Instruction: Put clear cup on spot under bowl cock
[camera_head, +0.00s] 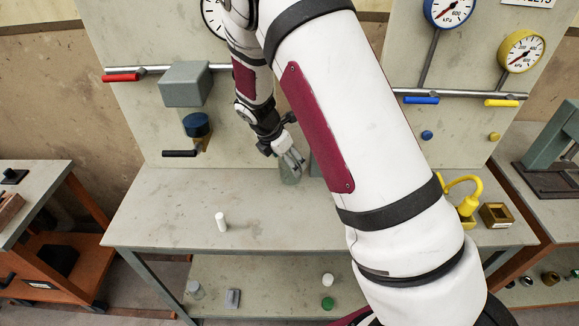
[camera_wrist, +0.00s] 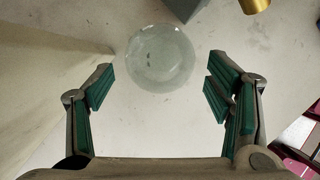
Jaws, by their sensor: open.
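The clear cup (camera_head: 289,174) stands on the grey workbench near the back panel, partly hidden by my gripper (camera_head: 293,158). In the wrist view the round, see-through cup (camera_wrist: 160,58) lies between and slightly beyond my open fingertips (camera_wrist: 160,78). Clear space shows between the cup and both green finger pads. On the panel to the left, a blue bowl-like fitting (camera_head: 197,125) hangs below a grey box, with a black-handled lever (camera_head: 181,153) under it; I cannot tell surely that this is the bowl cock. No marked spot is clear on the bench below it.
A white cylinder (camera_head: 221,222) stands on the bench front-left. A grey block (camera_wrist: 183,7) and a brass cylinder (camera_wrist: 257,5) lie beyond the cup. The bench's left part is mostly free.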

